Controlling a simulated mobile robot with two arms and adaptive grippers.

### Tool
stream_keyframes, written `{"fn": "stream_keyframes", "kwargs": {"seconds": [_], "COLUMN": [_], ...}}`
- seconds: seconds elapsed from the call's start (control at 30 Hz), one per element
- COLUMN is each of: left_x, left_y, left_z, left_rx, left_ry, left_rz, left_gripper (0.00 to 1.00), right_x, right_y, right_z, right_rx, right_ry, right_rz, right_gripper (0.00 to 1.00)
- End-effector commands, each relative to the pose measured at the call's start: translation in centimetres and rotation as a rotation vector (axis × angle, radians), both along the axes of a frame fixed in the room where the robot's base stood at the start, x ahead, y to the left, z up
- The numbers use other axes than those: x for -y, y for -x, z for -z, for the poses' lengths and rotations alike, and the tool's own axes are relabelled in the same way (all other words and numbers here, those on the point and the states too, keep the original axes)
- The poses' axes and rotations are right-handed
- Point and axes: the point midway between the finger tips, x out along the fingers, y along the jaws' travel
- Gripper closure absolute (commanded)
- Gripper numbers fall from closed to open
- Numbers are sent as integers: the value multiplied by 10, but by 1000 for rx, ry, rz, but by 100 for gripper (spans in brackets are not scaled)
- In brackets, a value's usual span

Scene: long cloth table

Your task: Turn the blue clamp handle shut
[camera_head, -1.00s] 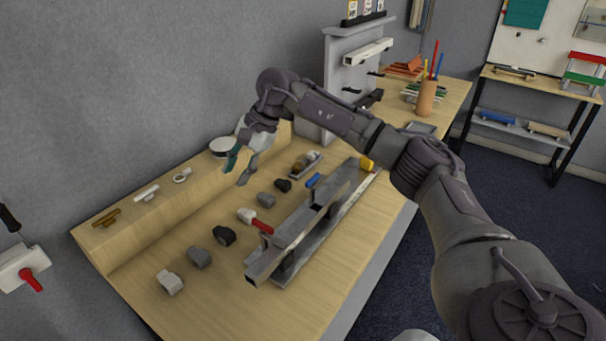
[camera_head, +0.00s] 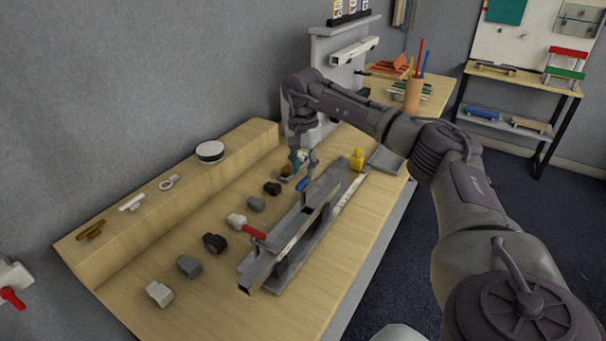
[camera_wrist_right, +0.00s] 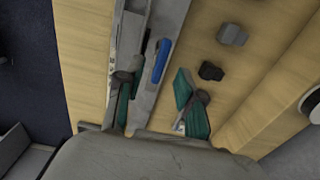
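The blue clamp handle (camera_head: 302,184) lies along the grey metal rail fixture (camera_head: 296,232) on the wooden table, near its far part. It also shows in the right wrist view (camera_wrist_right: 161,62), lengthwise along the grey base. My right gripper (camera_head: 303,164) is over the blue handle. In the right wrist view its teal-padded fingers (camera_wrist_right: 156,84) are spread wide, one on each side of the handle's line. The gripper is open and empty; whether a finger touches the handle cannot be told. My left gripper is not in view.
A red handle (camera_head: 254,233) sits nearer on the rail. Several grey and black blocks (camera_head: 214,242) line the table left of it. A yellow piece (camera_head: 357,159) stands at the rail's far end. A round white-topped tin (camera_head: 210,151) sits on the raised ledge.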

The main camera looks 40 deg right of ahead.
Motion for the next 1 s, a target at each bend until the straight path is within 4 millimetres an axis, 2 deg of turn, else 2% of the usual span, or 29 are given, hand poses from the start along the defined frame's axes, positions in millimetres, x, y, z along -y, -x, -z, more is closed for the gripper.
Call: {"fn": "stream_keyframes", "kwargs": {"seconds": [0.1, 0.23, 0.57, 0.8, 1.0], "left_x": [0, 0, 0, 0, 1], "left_y": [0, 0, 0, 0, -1], "left_z": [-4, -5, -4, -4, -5], "left_rx": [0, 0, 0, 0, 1], "left_ry": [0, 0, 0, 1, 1], "left_rz": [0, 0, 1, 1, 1], "left_gripper": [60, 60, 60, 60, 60], "right_x": [0, 0, 0, 0, 0], "right_y": [1, 0, 0, 0, 0], "right_z": [16, 26, 29, 29, 29], "right_rx": [-3, -2, 1, 1, 1], "right_ry": [0, 1, 0, 0, 0], "right_rz": [0, 0, 0, 0, 1], "right_gripper": [62, 62, 62, 100, 100]}}
